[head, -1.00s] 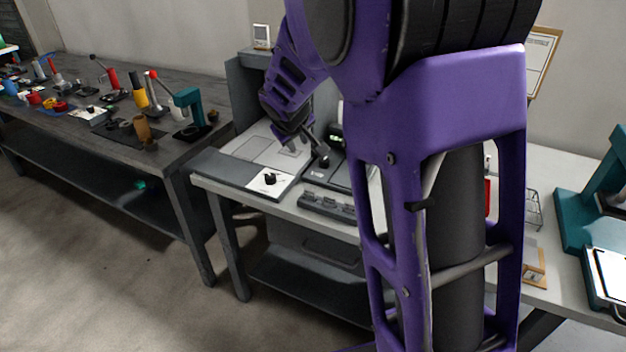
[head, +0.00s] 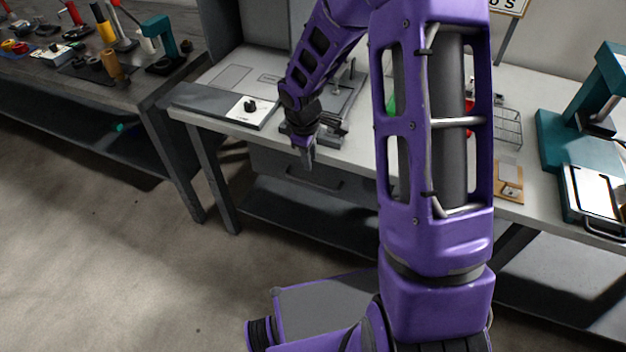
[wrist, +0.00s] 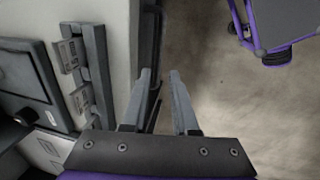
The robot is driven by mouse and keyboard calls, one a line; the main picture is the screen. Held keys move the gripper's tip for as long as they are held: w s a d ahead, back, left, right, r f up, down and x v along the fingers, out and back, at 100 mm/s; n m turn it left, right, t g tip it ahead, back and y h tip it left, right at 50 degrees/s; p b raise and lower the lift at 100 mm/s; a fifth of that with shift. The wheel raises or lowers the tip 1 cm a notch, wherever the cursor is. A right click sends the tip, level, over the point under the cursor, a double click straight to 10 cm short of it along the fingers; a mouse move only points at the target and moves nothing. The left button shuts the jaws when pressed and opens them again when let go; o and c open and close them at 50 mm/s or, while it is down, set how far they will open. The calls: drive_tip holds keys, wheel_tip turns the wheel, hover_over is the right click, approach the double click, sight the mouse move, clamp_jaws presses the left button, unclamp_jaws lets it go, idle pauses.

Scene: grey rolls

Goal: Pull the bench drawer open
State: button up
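The bench drawer (head: 265,164) is a dark grey front under the top of the light bench (head: 222,134). It looks shut, with a bar handle (head: 328,184) low on its face. My gripper (head: 306,158) points down just in front of the bench edge, over the drawer front near the handle, and hides part of it. In the wrist view my gripper (wrist: 160,82) is open with two grey fingers apart and nothing held between them. A dark strip beside the bench edge (wrist: 150,45) lies near the left finger; I cannot tell if they touch.
A panel with a black knob (head: 250,106) and other devices sit on the bench top. A teal press (head: 575,130) stands at the right. A dark workbench (head: 90,85) with several tools is at the left. The floor (head: 120,260) in front is clear.

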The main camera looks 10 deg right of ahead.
sight(313, 182)
drive_tip(key=f, duration=0.3)
drive_tip(key=w+f+b, duration=0.1)
drive_tip(key=f, duration=0.2)
drive_tip(key=d+f, duration=0.1)
drive_tip(key=f, duration=0.3)
drive_tip(key=shift+w+b, duration=0.35)
drive_tip(key=shift+b, duration=0.05)
clamp_jaws()
idle(0.8)
